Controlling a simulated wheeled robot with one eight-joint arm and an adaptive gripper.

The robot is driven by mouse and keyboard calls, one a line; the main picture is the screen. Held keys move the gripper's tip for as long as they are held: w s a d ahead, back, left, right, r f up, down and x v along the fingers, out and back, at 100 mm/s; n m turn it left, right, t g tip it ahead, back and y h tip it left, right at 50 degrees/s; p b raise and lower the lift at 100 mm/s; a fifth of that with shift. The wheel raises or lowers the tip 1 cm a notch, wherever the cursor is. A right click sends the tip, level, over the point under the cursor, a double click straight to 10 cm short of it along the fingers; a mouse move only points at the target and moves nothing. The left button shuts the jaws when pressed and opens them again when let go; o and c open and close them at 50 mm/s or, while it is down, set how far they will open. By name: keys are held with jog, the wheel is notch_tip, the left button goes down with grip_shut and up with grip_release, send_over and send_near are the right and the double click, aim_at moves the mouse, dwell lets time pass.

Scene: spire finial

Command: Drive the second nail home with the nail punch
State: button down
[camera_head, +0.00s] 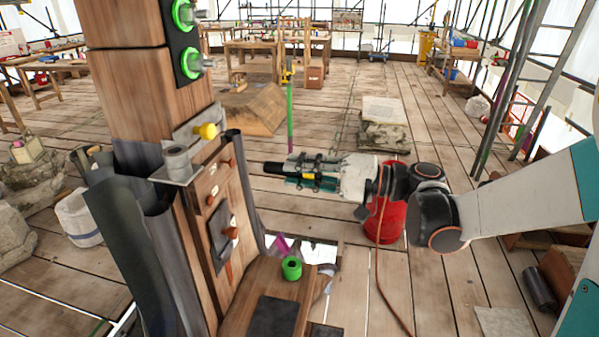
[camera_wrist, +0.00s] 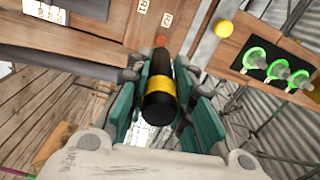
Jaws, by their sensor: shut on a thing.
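My gripper (camera_head: 292,172) is shut on the nail punch, a black tool with a yellow band (camera_wrist: 158,85). The punch's dark end (camera_head: 273,168) points left toward the wooden post board (camera_head: 214,222), with a visible gap in the head view. Which head is the second nail is unclear.
A yellow knob (camera_head: 207,131) and a grey cylinder on a bracket (camera_head: 177,158) project from the post. Green rings (camera_wrist: 280,68) sit on a black plate. A red container (camera_head: 386,216) is behind my arm.

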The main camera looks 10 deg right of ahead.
aim_at(265, 166)
jog(key=shift+x, duration=3.25)
jog(key=shift+w+a, duration=0.15)
jog(key=shift+a, duration=0.25)
jog(key=shift+w+a, duration=0.1)
jog(key=shift+a, duration=0.25)
jog(key=shift+w+a+b, duration=0.25)
jog(key=shift+a+b, duration=0.05)
jog(key=shift+a, duration=0.35)
jog(key=shift+d, duration=0.1)
jog(key=shift+v, duration=3.4)
